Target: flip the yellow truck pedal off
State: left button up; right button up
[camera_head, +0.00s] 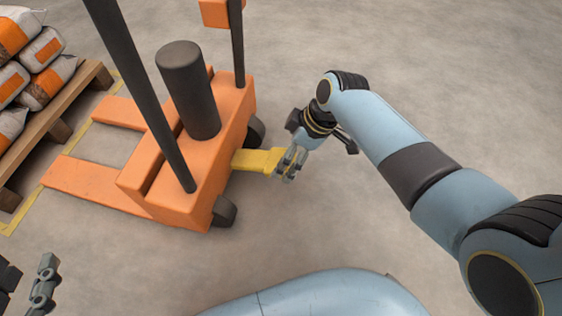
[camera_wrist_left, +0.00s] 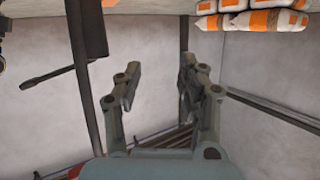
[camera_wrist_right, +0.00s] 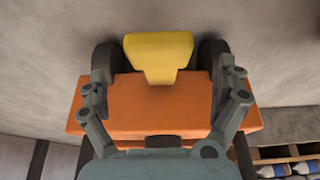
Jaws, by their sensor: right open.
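The yellow pedal (camera_head: 251,159) sticks out from the near right side of the orange pallet truck (camera_head: 208,172), low above the floor, between its two dark wheels. My right gripper (camera_head: 288,172) is at the outer end of the pedal and hides part of that end. In the right wrist view the pedal (camera_wrist_right: 158,55) lies ahead between the open fingers (camera_wrist_right: 165,92), with the orange truck body (camera_wrist_right: 160,110) below it. No finger visibly grips it. My left gripper (camera_head: 38,285) is at the lower left, away from the truck. In the left wrist view its fingers (camera_wrist_left: 160,88) are apart and empty.
A wooden pallet (camera_head: 60,120) with several white and orange bags (camera_head: 45,80) stands at the left, beside yellow floor lines. A black column (camera_head: 188,90) and dark bars rise from the truck. The floor (camera_head: 400,60) at the upper right is clear.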

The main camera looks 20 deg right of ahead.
aim_at(257, 160)
jog(key=b+x, duration=0.1)
jog(key=x, duration=0.1)
jog(key=shift+f+b, duration=0.3)
jog(key=shift+b, duration=0.05)
jog(key=shift+b+x, duration=0.8)
jog(key=shift+x, duration=0.3)
pick_arm(q)
jog(key=w+d+r+m+t+h, duration=0.1)
jog(key=r+t, duration=0.4)
jog(key=r, duration=0.6)
jog(key=w+d+r+m+t+h, duration=0.1)
jog(key=w+r+t, duration=0.4)
jog(key=r, duration=0.6)
jog(key=shift+w+d+r+m+t+h, duration=0.15)
jog(key=shift+d+r+m+t+h, duration=0.2)
jog(key=shift+m+h, duration=0.75)
pick_arm(e)
jog(key=shift+w+a, duration=0.1)
pick_arm(q)
jog(key=shift+n+h, duration=0.3)
